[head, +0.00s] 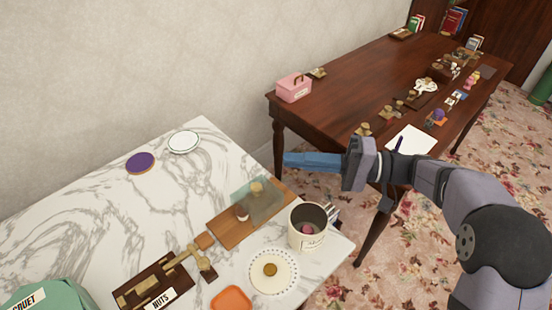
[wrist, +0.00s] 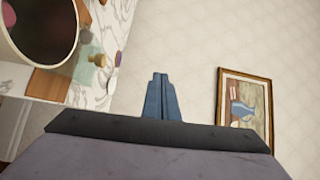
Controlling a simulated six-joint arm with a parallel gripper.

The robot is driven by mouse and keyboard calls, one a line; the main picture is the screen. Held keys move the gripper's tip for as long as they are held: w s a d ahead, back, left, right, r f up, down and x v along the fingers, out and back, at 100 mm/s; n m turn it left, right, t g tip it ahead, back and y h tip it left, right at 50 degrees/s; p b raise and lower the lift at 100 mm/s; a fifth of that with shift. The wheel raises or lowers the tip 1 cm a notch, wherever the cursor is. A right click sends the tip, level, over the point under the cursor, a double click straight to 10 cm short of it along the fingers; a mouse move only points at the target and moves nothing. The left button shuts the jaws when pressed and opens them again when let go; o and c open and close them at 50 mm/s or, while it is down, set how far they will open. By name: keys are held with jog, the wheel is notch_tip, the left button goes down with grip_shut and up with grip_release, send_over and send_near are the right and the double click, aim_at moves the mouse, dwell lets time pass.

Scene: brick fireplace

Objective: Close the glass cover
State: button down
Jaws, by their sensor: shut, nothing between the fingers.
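A greenish see-through pane (head: 266,208), which looks like the glass cover, is at the far right part of a wooden board (head: 228,234) on the marble table. I cannot tell if it lies flat or is tilted. A small yellowish piece (head: 257,186) shows at its far end. The pane also shows in the wrist view (wrist: 88,78), left of my fingers. My gripper (head: 290,160) is shut and empty, its blue fingers pointing left in the air, above and right of the board in the picture. The shut fingertips show in the wrist view (wrist: 160,78).
A cream canister (head: 303,238) stands right of the board, close to the pane. A small pale-topped object (head: 242,213) sits on the board. A doily plate (head: 272,288), orange dish (head: 231,299) and nuts tray (head: 150,290) lie nearer. The marble's back left is mostly clear.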

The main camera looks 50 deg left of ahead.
jog(key=s+a+r+n+h+p, duration=0.2)
jog(key=s+r+n+h+p, duration=0.25)
jog(key=r+p, duration=0.25)
jog(key=w+d+f+n+t+h, duration=0.2)
jog(key=w+f+n+t+h, duration=0.1)
jog(key=w+f+t, duration=0.55)
jog(key=g+p, duration=0.2)
jog(key=p, duration=0.2)
send_over(274, 192)
jog(key=w, duration=0.2)
jog(key=shift+t, duration=0.25)
jog(key=f, duration=0.8)
jog(key=shift+s+d+f, duration=0.2)
jog(key=shift+s+a, duration=0.1)
jog(key=shift+s, duration=0.55)
jog(key=shift+s+a+f, duration=0.1)
jog(key=shift+s+f, duration=0.05)
